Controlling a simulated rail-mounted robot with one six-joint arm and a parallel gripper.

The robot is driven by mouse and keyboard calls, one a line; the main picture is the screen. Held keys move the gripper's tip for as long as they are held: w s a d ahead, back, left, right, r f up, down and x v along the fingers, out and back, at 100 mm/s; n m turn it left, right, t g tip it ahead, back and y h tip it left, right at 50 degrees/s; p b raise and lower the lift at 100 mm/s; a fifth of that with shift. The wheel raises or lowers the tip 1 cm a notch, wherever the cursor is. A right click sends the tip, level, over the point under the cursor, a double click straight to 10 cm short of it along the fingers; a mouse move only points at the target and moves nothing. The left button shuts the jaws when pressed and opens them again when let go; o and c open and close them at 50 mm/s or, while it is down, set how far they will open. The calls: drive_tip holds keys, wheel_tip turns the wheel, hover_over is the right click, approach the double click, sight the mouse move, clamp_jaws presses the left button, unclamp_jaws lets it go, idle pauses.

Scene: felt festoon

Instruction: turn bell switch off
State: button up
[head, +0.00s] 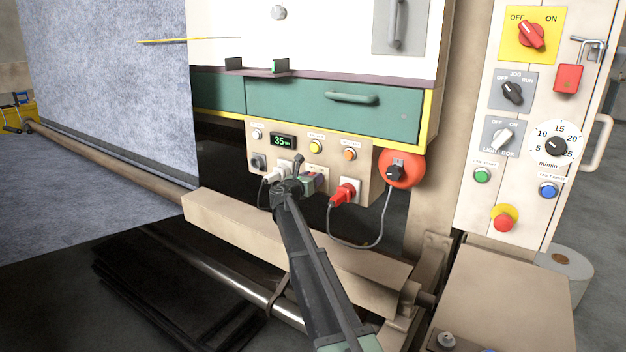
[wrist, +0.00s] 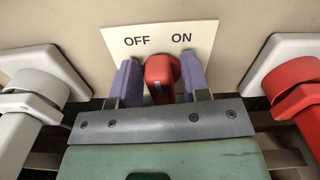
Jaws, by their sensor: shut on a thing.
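In the wrist view a red switch handle (wrist: 160,78) stands in front of a cream plate (wrist: 158,30) marked OFF on the left and ON on the right. No bell name is readable on it. My gripper (wrist: 159,82) has its two purple fingers on either side of the red handle and is shut on it. The right finger lies against the handle; a narrow gap shows at the left finger. In the head view my gripper (head: 308,182) is at the beige control panel (head: 325,147), and my arm hides most of the switch.
A white plug (head: 272,175) sits close left of my gripper, and a red plug (head: 344,194) with a grey cable close right. A beige beam (head: 235,222) runs below the panel. A tall switch cabinet (head: 530,130) stands at right.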

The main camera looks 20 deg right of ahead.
drive_tip(key=n, duration=0.4)
drive_tip(key=shift+w+a+f+n, duration=0.1)
drive_tip(key=shift+w+n, duration=0.05)
drive_tip(key=shift+n, duration=0.15)
idle(0.5)
drive_tip(key=o, duration=0.6)
drive_tip(key=shift+c, duration=0.2)
drive_tip(key=shift+a, duration=0.1)
drive_tip(key=v, duration=1)
drive_tip(key=shift+a, duration=0.3)
